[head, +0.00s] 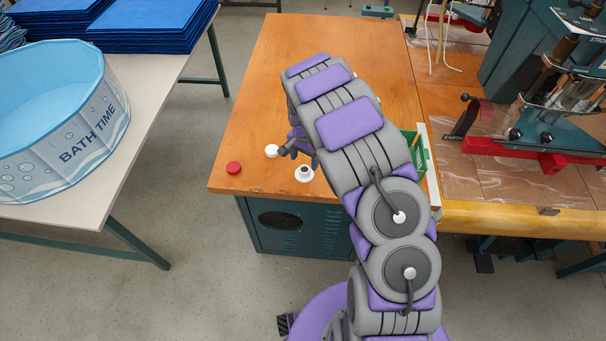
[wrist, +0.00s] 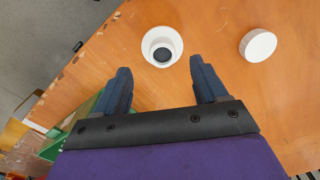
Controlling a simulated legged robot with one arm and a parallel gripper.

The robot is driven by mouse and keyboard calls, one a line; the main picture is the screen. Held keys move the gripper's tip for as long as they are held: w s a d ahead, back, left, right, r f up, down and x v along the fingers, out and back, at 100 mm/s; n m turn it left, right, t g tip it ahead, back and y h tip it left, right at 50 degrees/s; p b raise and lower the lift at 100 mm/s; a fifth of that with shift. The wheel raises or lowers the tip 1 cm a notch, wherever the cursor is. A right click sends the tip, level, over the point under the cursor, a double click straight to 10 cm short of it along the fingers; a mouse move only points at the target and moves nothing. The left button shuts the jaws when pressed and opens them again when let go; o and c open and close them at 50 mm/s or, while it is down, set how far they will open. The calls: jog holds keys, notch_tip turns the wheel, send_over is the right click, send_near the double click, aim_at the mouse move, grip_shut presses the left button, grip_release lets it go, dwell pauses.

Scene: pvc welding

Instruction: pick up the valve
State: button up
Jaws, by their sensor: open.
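The valve, seemingly the round white piece with a dark centre (head: 304,174), stands on the wooden table near its front edge. In the wrist view the valve (wrist: 162,34) lies just beyond the fingertips, about centred between them. My gripper (head: 291,149) is low over the table, close to the valve, partly hidden by my arm in the head view. In the wrist view my gripper (wrist: 160,77) has its two dark fingers spread wide, with only bare table between them.
A white round cap (head: 271,151) and a red cap (head: 233,168) lie left of the valve. The white cap shows right of it in the wrist view (wrist: 258,45). A green box (head: 422,160) stands at the table's right edge. Bare wood (head: 250,95) lies behind the caps.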

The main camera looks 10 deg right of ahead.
aim_at(304, 169)
jog(key=shift+d+f, duration=0.15)
jog(key=shift+f, duration=0.4)
jog(key=shift+d+f, duration=0.15)
jog(key=shift+f, duration=0.35)
jog(key=f, duration=0.1)
jog(key=f+b, duration=0.1)
jog(key=f, duration=0.2)
jog(key=shift+w+a+f+b, duration=0.25)
jog(key=shift+a+f+b, duration=0.1)
jog(key=shift+b, duration=0.05)
jog(key=c, duration=1.1)
jog(key=shift+r, duration=0.15)
jog(key=shift+c, duration=0.2)
